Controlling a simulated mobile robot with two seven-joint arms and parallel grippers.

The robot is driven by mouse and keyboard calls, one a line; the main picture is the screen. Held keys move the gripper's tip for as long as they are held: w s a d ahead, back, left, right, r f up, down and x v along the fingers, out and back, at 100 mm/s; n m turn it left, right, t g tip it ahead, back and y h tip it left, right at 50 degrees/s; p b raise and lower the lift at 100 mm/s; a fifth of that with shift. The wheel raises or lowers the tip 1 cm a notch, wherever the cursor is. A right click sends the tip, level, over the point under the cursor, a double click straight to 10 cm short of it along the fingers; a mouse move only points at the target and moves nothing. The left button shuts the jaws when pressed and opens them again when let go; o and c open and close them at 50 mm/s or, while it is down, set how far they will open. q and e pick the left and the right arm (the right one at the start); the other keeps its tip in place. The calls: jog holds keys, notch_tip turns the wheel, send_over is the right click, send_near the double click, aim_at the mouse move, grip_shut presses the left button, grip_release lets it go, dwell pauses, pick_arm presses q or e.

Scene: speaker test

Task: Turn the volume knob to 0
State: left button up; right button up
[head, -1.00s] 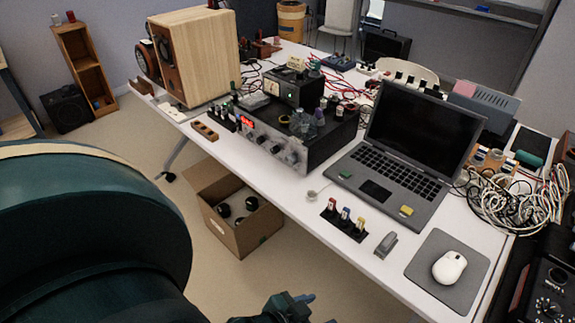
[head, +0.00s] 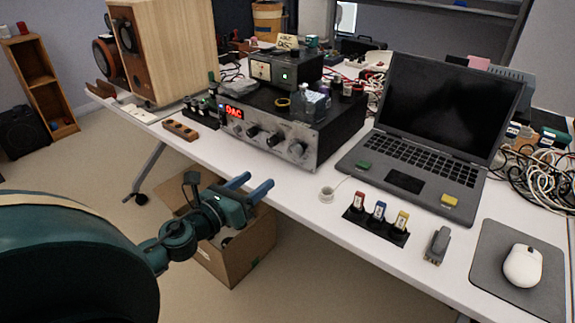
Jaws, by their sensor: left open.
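The amplifier (head: 285,143) is a black box with a silver front panel on the white table, and its red display reads "DAC". Several knobs sit along the panel. The largest, at the right end of the panel, is a silver knob (head: 297,149); I cannot read its setting or label. My left gripper (head: 254,184) is open and empty. It is in front of the table edge, below and to the left of the amplifier in the picture, apart from the knobs, with its two blue fingers pointing right. My right gripper is out of view.
A laptop (head: 409,180), a rack of colored plugs (head: 376,220) and a mouse (head: 523,265) lie to the right. A cardboard box (head: 246,252) is on the floor below my gripper. A wooden speaker (head: 175,50) stands left.

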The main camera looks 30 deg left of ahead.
aim_at(293, 154)
pick_arm(q)
jog(key=w, duration=0.7)
jog(key=w+d+p, duration=0.1)
jog(key=w, duration=0.3)
jog(key=shift+w, duration=0.75)
jog(key=c, duration=1)
jog(key=shift+o, duration=0.2)
